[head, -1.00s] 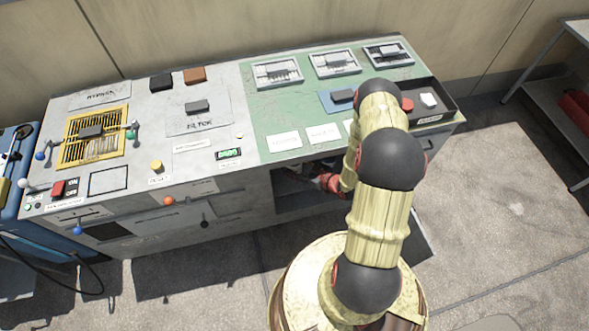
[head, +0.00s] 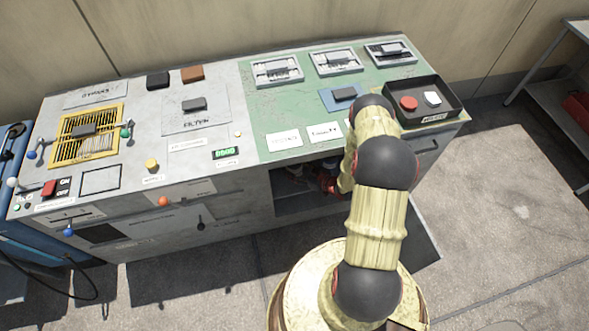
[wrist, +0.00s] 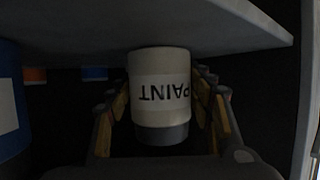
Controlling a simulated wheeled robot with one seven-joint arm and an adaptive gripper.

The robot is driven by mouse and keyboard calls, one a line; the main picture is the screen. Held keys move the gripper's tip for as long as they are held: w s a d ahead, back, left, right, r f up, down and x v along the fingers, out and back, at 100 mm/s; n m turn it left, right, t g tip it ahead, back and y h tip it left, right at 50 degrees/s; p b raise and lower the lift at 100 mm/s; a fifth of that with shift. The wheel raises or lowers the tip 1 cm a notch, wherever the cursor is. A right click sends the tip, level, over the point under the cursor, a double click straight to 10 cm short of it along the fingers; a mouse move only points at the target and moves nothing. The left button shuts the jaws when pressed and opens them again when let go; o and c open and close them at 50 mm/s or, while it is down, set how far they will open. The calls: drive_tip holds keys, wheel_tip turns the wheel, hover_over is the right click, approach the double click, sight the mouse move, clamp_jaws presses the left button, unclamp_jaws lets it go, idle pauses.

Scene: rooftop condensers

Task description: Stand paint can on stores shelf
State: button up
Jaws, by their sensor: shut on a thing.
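The paint can (wrist: 160,107), pale with a grey band and a PAINT label, shows in the wrist view. Its label appears upside down in the picture. My gripper (wrist: 167,85) is shut on the can, with a finger on each side. The can's upper end in the picture meets or nearly meets a pale grey shelf surface (wrist: 220,28); I cannot tell whether they touch. In the head view my gripper (head: 328,183) reaches into the dark open bay (head: 300,203) under the counter. My arm and the counter top hide most of it there.
A blue container (wrist: 8,100) stands at the left in the wrist view. The bay is dark, with a pale upright edge (wrist: 305,100) at the right.

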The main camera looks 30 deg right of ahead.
drive_tip(key=o, duration=1.4)
drive_tip(key=shift+f, duration=0.1)
drive_tip(key=shift+o, duration=0.4)
drive_tip(key=p+v, duration=0.4)
drive_tip(key=v, duration=0.7)
drive_tip(key=shift+d+r, duration=0.1)
drive_tip(key=shift+r, duration=0.1)
drive_tip(key=shift+s+d+r, duration=0.1)
drive_tip(key=shift+s+r, duration=0.05)
drive_tip(key=shift+s, duration=0.3)
